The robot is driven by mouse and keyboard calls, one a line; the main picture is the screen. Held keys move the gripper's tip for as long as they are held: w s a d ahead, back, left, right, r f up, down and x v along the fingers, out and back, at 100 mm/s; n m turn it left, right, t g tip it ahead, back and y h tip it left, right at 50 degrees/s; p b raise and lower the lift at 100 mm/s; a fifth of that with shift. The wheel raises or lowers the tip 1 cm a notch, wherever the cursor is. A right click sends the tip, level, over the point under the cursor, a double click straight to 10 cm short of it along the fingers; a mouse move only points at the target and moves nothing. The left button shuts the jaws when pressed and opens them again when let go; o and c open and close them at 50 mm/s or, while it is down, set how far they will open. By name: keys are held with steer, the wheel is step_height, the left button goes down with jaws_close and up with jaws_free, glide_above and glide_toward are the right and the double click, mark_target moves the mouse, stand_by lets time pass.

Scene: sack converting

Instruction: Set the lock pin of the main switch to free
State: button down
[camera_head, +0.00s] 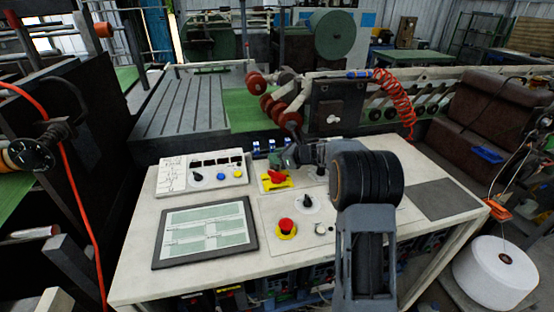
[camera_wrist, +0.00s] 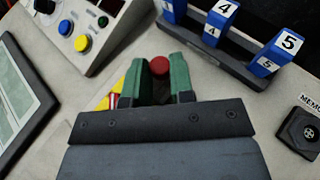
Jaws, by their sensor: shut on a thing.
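The main switch is a yellow plate with a red handle (camera_head: 275,179) on the white console, left of my gripper (camera_head: 286,158) in the head view. In the wrist view, only a yellow and red part of it (camera_wrist: 108,99) shows at the left of my fingers. My gripper (camera_wrist: 160,75) has green fingers shut on the lock pin, whose round red knob (camera_wrist: 159,66) shows between the fingertips. The pin's lower part is hidden by the fingers and the gripper body. In the head view the pin cannot be made out.
A row of blue numbered blocks (camera_wrist: 220,13) stands just beyond my fingers. A raised panel with buttons (camera_head: 203,173) is at the left. A tablet-like screen (camera_head: 205,233), a red stop button (camera_head: 286,226) and black knobs lie nearer. A dark mat (camera_head: 442,198) covers the console's right end.

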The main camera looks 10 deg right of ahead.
steer(key=shift+w+f, duration=0.1)
steer(key=shift+w, duration=0.65)
steer(key=shift+w+r, duration=0.1)
steer(key=shift+r, duration=0.1)
steer(key=c, duration=1.2)
jaws_free()
steer(key=shift+d, duration=0.15)
steer(key=shift+o, duration=1.1)
steer(key=b+v, duration=0.2)
steer(key=v, duration=1.1)
steer(key=shift+s, duration=0.3)
steer(key=shift+d, duration=0.15)
